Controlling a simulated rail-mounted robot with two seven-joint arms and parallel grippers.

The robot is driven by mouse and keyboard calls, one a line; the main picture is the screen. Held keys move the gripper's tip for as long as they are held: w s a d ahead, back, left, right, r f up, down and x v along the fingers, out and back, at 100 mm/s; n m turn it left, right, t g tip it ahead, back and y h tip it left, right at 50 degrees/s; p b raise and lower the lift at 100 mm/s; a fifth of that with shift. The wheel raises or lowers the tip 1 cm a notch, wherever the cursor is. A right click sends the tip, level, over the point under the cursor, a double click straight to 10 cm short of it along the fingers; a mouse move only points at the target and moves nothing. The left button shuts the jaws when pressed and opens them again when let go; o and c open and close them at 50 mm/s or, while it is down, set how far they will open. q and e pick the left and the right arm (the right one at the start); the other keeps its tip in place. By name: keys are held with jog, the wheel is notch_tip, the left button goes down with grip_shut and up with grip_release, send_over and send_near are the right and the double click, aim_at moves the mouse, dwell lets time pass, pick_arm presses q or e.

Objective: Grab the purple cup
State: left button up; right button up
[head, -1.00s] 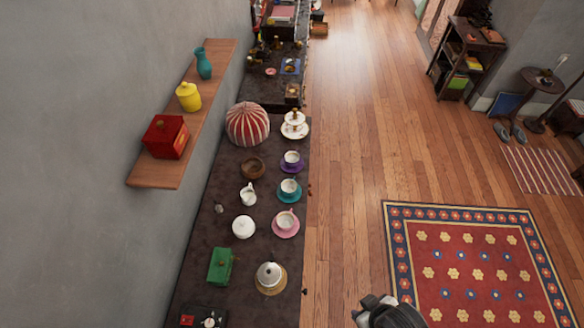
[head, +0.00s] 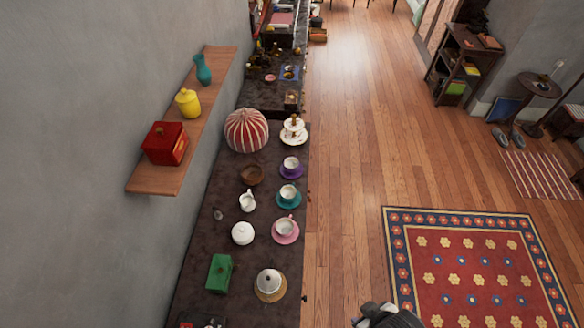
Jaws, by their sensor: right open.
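The purple cup (head: 291,163) stands upright on a purple saucer (head: 299,173) near the right edge of the dark counter (head: 222,193). It is the farthest of three cups in a row. My right gripper (head: 385,314) shows only in part at the bottom edge of the head view, over the floor. It is right of the counter and well apart from the cup. Its fingertips are hard to make out, and nothing shows in it. My left gripper is not in view.
A teal cup (head: 288,193) and a pink cup (head: 285,227) stand nearer on their saucers. A tiered stand (head: 293,131) is just beyond the purple cup. A wooden bowl (head: 251,175) and white creamer (head: 247,201) sit to the left. The wooden floor (head: 350,150) right of the counter is clear.

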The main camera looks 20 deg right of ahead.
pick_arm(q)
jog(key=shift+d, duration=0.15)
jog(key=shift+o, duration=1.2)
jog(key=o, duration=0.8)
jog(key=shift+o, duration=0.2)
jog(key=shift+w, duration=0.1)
